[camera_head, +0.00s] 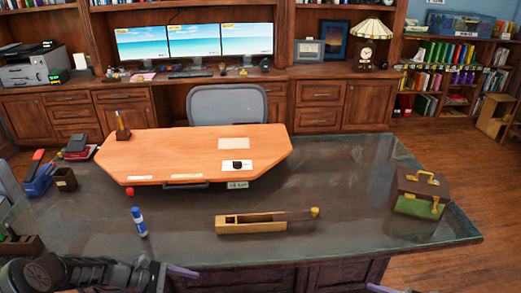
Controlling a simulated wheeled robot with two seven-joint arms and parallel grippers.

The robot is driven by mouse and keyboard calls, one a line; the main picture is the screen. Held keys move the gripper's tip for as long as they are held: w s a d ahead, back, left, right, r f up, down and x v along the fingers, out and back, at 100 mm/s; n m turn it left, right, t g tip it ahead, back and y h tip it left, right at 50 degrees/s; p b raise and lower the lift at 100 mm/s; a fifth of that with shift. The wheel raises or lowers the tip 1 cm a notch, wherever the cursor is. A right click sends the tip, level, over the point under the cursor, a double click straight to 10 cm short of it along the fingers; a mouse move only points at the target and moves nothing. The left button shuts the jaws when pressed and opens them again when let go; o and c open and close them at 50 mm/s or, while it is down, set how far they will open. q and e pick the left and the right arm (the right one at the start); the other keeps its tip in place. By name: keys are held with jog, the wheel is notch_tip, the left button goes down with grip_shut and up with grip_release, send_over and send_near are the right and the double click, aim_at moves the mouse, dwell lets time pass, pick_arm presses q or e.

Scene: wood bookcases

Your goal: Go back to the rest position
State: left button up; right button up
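My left gripper (178,271) is at the bottom edge of the head view, its dark arm coming in from the left. It is low at the near edge of the glass-topped desk (330,185), and one purplish finger shows. My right gripper (385,289) shows only as a small purplish tip at the bottom edge, right of the middle. The rest of it is out of frame. I see nothing held, but the finger gaps are hidden. A blue and white marker (139,222) stands on the glass beyond my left gripper.
A long wooden box (252,225) lies mid-desk. A brown box with gold handles (419,192) stands at the right end. An orange wooden board (190,155) covers the back, with a pen holder (122,133). A red ball (130,191) lies by its edge. A grey chair (227,104) stands behind.

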pick_arm(q)
jog(key=s+d+f+m+y+b, duration=0.1)
jog(key=s+d+f+m+y, duration=0.1)
jog(key=s+f+m+y, duration=0.95)
pick_arm(e)
jog(key=s+a+f+n+g+h, duration=0.35)
jog(key=s+a+f+n, duration=0.2)
jog(key=a+f, duration=0.3)
jog(key=s+a+f+n+g+h, duration=0.3)
jog(key=s+a+f+n+g, duration=0.2)
jog(key=s+a+f, duration=0.3)
pick_arm(q)
jog(key=s+d+f+m+h+b, duration=0.1)
jog(key=s+d+m, duration=0.1)
jog(key=s, duration=0.6)
jog(key=s+d+f+m+h+b, duration=0.1)
jog(key=s+d+m+h, duration=0.1)
jog(key=s+d, duration=0.3)
jog(key=shift+s+f, duration=0.25)
jog(key=shift+s, duration=1.4)
pick_arm(e)
jog(key=s+a+r+n+h, duration=0.1)
jog(key=s+a+r+n, duration=0.1)
jog(key=a+n, duration=0.4)
jog(key=s+a+r+n+h, duration=0.1)
jog(key=s+a+r+n, duration=0.1)
jog(key=s+a+n, duration=0.3)
jog(key=shift+a+r+n+g, duration=0.2)
jog(key=shift+a+n+g, duration=0.3)
jog(key=shift+a, duration=1)
